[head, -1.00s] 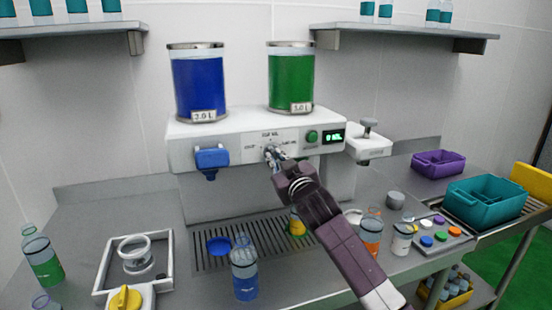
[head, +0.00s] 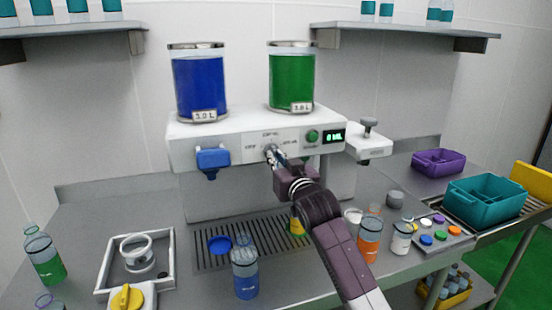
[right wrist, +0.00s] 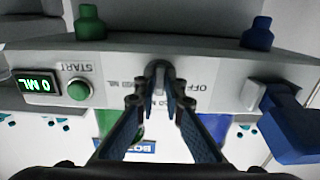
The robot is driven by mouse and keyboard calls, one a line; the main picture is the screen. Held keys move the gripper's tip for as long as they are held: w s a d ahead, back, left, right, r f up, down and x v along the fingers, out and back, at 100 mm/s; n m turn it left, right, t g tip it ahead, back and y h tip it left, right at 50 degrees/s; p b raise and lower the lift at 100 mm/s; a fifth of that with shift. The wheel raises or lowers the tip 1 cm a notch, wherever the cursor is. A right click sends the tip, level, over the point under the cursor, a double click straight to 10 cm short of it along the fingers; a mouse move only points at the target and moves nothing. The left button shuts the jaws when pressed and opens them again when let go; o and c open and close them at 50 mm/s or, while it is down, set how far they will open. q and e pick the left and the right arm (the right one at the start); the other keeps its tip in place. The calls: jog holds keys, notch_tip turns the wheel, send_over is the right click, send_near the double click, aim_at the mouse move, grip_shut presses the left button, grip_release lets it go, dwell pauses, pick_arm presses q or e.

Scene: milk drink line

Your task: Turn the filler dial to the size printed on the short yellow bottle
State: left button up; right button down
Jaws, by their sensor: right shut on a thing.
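The filler dial (right wrist: 159,72) is on the white front panel of the filler, between printed labels; "OFF" is readable, the other labels are too small to read surely. My right gripper (right wrist: 160,98) is shut on the dial, one finger at each side. In the head view my right gripper (head: 271,154) covers most of the dial, so its pointing direction is hard to tell. A short yellow bottle (head: 297,228) appears under the filler on the drip grate, partly hidden by my right arm; its print cannot be read. My left gripper is not in view.
The green start button (head: 312,136) and a display (head: 334,136) reading 0 ML are right of the dial. A blue tap (head: 211,158) is to its left. A blue bottle (head: 244,272), an orange bottle (head: 369,243) and a white bottle (head: 402,238) stand in front.

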jog(key=c, duration=2)
grip_release()
jog(key=v, duration=1.2)
jog(key=shift+r, duration=0.1)
